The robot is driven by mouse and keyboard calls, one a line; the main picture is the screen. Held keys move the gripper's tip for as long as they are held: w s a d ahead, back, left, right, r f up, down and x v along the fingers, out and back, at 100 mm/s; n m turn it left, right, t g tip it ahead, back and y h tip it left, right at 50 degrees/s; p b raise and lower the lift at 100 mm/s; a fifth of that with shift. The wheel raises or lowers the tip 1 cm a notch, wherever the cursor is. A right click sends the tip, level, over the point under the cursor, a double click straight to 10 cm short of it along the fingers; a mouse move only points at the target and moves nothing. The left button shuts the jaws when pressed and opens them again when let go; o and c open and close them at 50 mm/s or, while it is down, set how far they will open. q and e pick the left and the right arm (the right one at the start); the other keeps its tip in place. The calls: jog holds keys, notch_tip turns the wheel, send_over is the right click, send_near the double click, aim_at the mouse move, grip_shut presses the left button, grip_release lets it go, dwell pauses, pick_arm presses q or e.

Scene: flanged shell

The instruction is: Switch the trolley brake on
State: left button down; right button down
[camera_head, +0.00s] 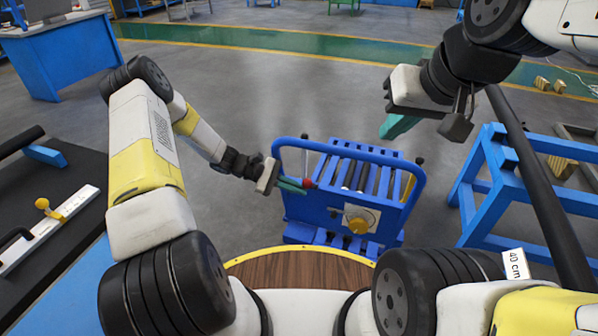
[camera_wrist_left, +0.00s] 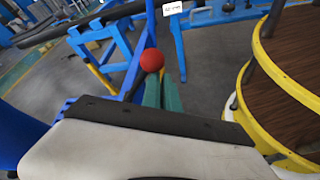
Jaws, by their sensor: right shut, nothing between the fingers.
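The blue trolley (camera_head: 338,208) stands at the centre, with a tubular push frame and a roller top. A red ball knob (camera_head: 308,183) shows at its left side; it also shows in the left wrist view (camera_wrist_left: 151,60). My left gripper (camera_head: 300,187) has its green fingertips right beside the red knob. Its fingers are close together, and I cannot tell whether they touch the knob or hold anything. A round yellow part (camera_head: 361,219) sits on the trolley's near face. My right gripper (camera_head: 391,132) is shut and empty, up and right of the trolley.
A blue frame stand (camera_head: 490,185) stands to the trolley's right. A black-topped bench (camera_head: 75,175) with a yellow-knobbed white fixture (camera_head: 45,215) is at left. My round wooden deck lies in front. Grey floor beyond the trolley is open.

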pick_arm(q)
jog(key=shift+s+r, duration=0.1)
dwell(0.3)
notch_tip(320, 180, down, 4)
jog(key=s, duration=0.1)
jog(key=w+a+r, duration=0.4)
jog(key=a, duration=0.5)
jog(key=shift+w, duration=0.1)
